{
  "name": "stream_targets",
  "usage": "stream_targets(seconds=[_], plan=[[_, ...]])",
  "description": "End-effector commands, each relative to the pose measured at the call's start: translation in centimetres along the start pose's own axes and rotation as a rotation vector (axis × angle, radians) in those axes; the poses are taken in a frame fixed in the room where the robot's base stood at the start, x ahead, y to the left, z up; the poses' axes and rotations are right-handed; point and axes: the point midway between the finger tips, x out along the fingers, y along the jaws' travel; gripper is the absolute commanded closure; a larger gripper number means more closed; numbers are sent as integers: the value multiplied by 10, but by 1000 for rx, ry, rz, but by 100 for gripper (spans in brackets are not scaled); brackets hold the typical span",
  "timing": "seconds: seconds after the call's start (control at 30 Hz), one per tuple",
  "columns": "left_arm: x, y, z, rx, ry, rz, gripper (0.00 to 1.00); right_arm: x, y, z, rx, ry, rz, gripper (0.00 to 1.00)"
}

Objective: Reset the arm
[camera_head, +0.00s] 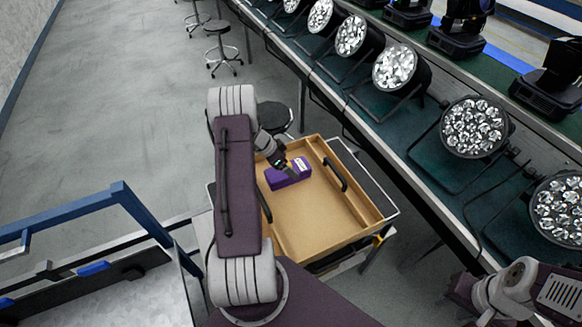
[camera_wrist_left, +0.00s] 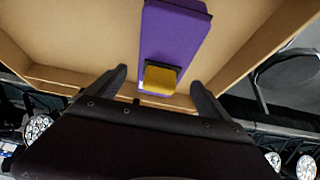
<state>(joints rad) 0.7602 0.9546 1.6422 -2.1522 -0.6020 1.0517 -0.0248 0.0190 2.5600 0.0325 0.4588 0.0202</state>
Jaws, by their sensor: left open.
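My left arm reaches over a shallow wooden tray (camera_head: 310,232). My left gripper (camera_head: 283,166) is at the tray's upper left, by a purple box (camera_head: 289,173). In the left wrist view the two fingers of my left gripper (camera_wrist_left: 158,78) are spread apart with nothing clamped between them. The purple box (camera_wrist_left: 172,35) lies in the tray ahead of them, with a yellow patch at its near end. Part of my right arm (camera_head: 510,290) shows at the lower right of the head view; its fingertips cannot be seen.
The tray has dark handles (camera_head: 335,174) and stands on a cart. A long bench with several par lights (camera_head: 395,66) runs along the right. A blue-railed cart (camera_head: 90,222) is at the lower left. Stools (camera_head: 222,45) stand at the top; grey floor is free at upper left.

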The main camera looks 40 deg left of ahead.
Motion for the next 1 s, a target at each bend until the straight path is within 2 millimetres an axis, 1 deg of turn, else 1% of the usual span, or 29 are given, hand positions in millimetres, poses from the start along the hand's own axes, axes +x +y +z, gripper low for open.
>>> stream_targets(seconds=[0.03,0.1,0.2,0.3,0.67,0.73,0.77,0.83,0.87,0.9,0.93,0.97,1.0], plan=[[-14,-1,0,1,0,-4,8,-2,0,0,0,0,0,64],[-29,-1,-1,1,1,-4,8,-3,0,0,0,0,0,64],[-44,-1,0,1,0,-3,8,-4,0,0,0,0,0,64],[-52,0,0,1,1,-1,8,-4,0,0,0,0,0,64],[-54,0,0,1,0,0,8,-4,0,0,0,0,0,64],[-50,5,-8,22,0,10,8,-4,0,0,0,0,0,64],[-49,9,-18,45,3,14,8,-4,0,0,0,0,0,64],[-53,19,-59,138,20,11,8,-5,0,0,0,0,0,64],[-55,30,-81,188,30,15,8,-5,0,0,0,0,0,64],[-59,51,-111,235,54,24,8,-5,0,0,0,0,0,64],[-62,68,-134,248,84,29,8,-4,0,0,0,0,0,64],[-66,84,-158,246,119,25,8,-4,0,0,0,0,0,64],[-72,105,-189,228,173,7,8,-4,0,0,0,0,0,64]])
